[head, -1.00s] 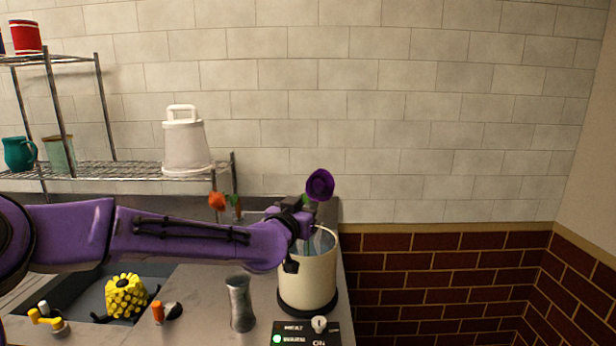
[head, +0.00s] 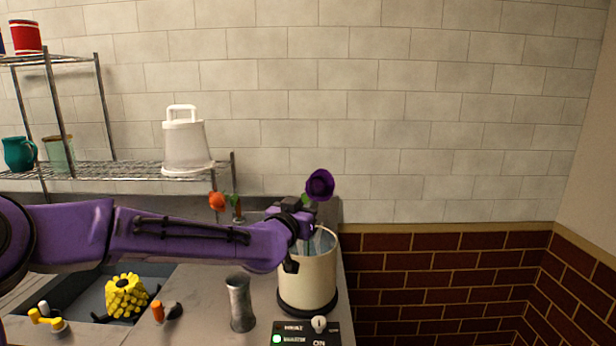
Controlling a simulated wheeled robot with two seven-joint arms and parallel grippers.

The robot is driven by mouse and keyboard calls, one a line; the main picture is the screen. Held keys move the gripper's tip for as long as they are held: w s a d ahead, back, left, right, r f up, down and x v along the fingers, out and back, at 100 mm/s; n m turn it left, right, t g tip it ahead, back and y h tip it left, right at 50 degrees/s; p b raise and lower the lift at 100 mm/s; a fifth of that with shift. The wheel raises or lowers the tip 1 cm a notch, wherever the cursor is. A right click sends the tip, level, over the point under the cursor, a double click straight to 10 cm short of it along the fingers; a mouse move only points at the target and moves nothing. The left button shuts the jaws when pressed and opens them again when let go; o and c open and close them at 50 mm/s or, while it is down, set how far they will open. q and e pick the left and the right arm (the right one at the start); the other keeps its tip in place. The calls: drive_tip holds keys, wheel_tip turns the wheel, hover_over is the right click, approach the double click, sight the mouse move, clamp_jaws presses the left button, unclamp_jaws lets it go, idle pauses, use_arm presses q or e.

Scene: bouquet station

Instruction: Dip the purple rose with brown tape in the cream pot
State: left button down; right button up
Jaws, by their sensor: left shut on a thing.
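The purple rose (head: 320,184) is upright, its bloom above my left gripper (head: 306,226). The gripper is shut on its stem, and a green leaf shows just above the fingers. The cream pot (head: 308,276) stands on a dark base at the counter's right end. The gripper is at the pot's rim, and the rose's lower stem goes down into the pot's opening. The stem's end and any brown tape are hidden from view. My right gripper does not show.
A dark control panel (head: 306,332) with a lit green lamp sits in front of the pot. A grey metal vase (head: 240,303) stands left of it. An orange flower (head: 217,201) stands behind my left arm. A yellow bumpy object (head: 126,296) lies further left.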

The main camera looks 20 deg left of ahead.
sight(307, 157)
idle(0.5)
use_arm(q)
wheel_tip(307, 157, up, 12)
drive_tip(key=p, duration=1)
drive_tip(key=shift+f, duration=0.25)
